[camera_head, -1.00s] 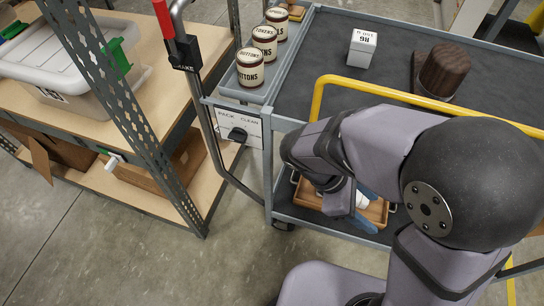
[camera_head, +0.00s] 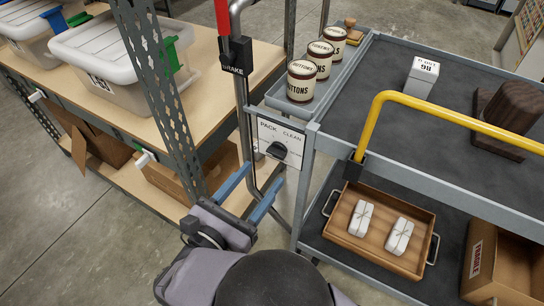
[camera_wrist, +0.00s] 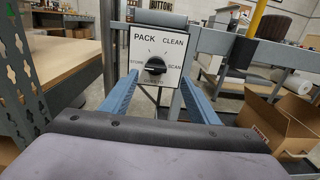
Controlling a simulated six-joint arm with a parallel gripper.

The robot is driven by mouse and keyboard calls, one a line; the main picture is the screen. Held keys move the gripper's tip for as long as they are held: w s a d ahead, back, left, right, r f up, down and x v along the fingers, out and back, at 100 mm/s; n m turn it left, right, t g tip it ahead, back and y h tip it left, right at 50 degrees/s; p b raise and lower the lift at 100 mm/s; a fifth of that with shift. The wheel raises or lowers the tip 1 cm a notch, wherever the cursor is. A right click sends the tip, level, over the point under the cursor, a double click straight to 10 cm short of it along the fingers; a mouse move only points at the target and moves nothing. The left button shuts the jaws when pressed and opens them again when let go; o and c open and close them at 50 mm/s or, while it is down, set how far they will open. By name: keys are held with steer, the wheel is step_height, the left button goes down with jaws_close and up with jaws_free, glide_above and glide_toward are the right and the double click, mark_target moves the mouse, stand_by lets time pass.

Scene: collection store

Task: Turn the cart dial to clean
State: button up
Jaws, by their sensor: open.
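The cart dial (camera_head: 278,150) is a black knob on a white panel (camera_head: 294,143) at the cart's left end. In the wrist view, the dial (camera_wrist: 155,66) sits near the middle of the panel, with PACK at upper left, CLEAN at upper right, STORE left and SCAN right; a lower label is hard to read. The knob's bar looks roughly level, but I cannot tell which end points. My gripper (camera_head: 262,177) is open and empty, its blue fingers reaching toward the panel. In the wrist view the fingers (camera_wrist: 159,84) flank the dial from nearer the camera, apart from it.
A red-handled brake lever (camera_head: 236,55) stands just left of the panel. A perforated shelf post (camera_head: 160,85) is further left. A yellow rail (camera_head: 440,106), a wooden tray (camera_head: 340,222) and a cardboard box (camera_head: 490,262) are to the right.

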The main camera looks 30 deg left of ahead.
mark_target(274, 155)
steer(key=shift+w+a+r+b, duration=0.1)
steer(key=shift+w+a+b, duration=0.1)
steer(key=shift+w, duration=1.55)
steer(key=shift+w+a+b, duration=0.1)
steer(key=shift+w+b, duration=0.05)
steer(key=shift+w, duration=1.6)
steer(key=c, duration=1.1)
steer(key=shift+o, duration=0.2)
